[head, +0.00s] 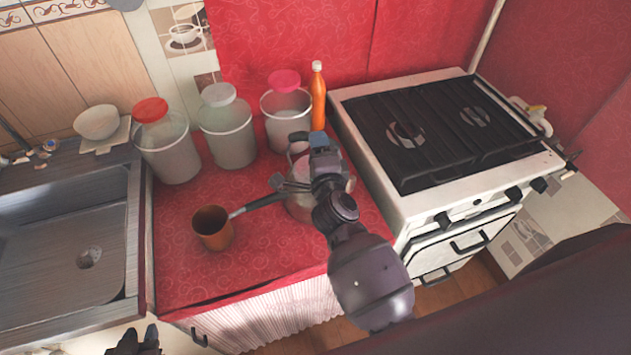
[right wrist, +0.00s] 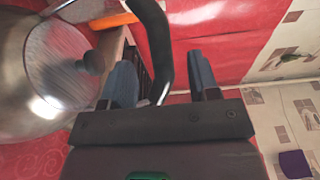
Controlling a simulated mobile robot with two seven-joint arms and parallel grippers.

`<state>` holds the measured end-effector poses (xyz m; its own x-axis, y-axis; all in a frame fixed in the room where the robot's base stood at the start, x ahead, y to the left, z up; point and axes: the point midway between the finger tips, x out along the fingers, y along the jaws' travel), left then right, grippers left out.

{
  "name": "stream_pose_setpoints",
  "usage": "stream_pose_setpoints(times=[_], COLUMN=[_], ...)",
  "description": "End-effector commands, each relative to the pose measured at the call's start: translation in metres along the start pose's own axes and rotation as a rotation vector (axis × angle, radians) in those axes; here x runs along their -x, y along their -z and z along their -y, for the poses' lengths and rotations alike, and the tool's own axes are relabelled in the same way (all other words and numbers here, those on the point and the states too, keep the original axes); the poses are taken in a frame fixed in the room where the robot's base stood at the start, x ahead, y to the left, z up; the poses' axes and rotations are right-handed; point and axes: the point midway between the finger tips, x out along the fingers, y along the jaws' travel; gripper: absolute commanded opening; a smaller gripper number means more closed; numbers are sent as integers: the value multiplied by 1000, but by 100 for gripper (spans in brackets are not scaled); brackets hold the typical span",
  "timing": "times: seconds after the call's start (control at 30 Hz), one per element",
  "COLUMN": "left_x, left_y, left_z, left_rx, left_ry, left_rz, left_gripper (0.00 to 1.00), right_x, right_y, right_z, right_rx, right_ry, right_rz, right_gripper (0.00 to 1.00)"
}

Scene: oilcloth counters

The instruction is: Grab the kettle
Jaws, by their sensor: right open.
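The silver kettle (head: 299,212) stands on the red counter in the head view, partly hidden behind my right arm. In the right wrist view its round metal body and lid (right wrist: 62,75) fill the left side. Its curved black handle (right wrist: 152,38) runs down to the space between the fingers of my right gripper (right wrist: 160,82). That gripper is open, with one finger on each side of the handle; whether either touches it I cannot tell. My left gripper (head: 138,342) is at the bottom edge of the head view, partly cut off, away from the kettle.
A copper pot (head: 213,229) with a long dark handle stands left of the kettle. Several lidded jars (head: 168,150) and an orange bottle (head: 318,100) stand behind. A stove (head: 415,200) is at the right, a sink (head: 65,240) at the left. The counter's front left is clear.

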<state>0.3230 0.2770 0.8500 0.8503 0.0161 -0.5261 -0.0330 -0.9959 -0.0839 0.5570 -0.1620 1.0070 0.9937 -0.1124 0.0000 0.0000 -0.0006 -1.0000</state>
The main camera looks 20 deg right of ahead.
Motion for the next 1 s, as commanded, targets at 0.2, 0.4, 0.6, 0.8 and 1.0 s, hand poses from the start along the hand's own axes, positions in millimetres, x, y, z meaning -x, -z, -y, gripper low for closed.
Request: stream_pose_setpoints(times=[0.2, 0.4, 0.6, 0.8, 1.0], left_x=[0, 0, 0, 0, 0], left_y=[-1, -1, -1, -1, -1], left_z=[0, 0, 0, 0, 0], left_rx=[-1, -1, -1, -1, -1], left_ry=[0, 0, 0, 0, 0], left_rz=[2, 2, 2, 2, 1], left_gripper=[32, 32, 32, 32, 32], right_x=[-24, -28, -28, -28, -27], right_y=[1, 1, 1, 1, 1], right_z=[1, 1, 1, 1, 0], right_rx=[-2, -1, -1, -1, -2], right_ry=[0, 0, 0, 0, 0], right_rz=[1, 1, 1, 1, 1], right_gripper=[55, 55, 43, 12, 0])
